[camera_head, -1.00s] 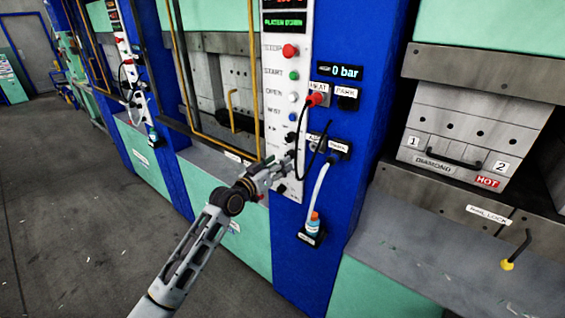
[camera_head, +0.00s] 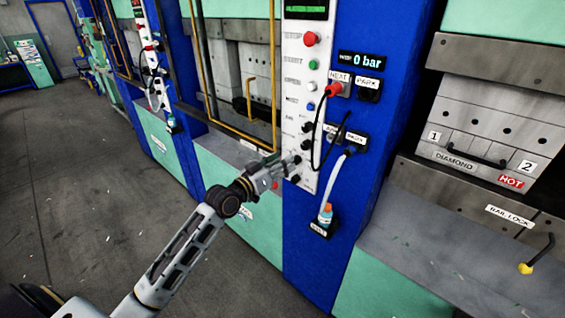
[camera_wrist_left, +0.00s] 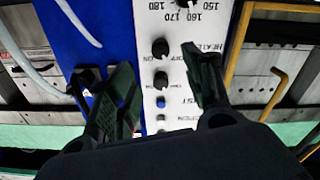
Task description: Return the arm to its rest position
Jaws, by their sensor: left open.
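My left arm reaches in from the bottom left in the head view. Its gripper (camera_head: 288,168) is in front of the lower part of the white control panel (camera_head: 299,92) on the blue press column. In the left wrist view the two dark fingers (camera_wrist_left: 160,85) are spread apart with nothing between them. Behind them the white panel shows with black knobs (camera_wrist_left: 160,48) and a blue button (camera_wrist_left: 161,102). I cannot tell the exact gap between fingertips and panel. My right gripper is not in view.
A red plug (camera_head: 333,89) with a black cable sits right of the panel. A white hose runs down to a small bottle (camera_head: 325,214) on the blue column. A press with a DIAMOND mould (camera_head: 453,159) stands at the right. The grey floor (camera_head: 75,190) at the left is clear.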

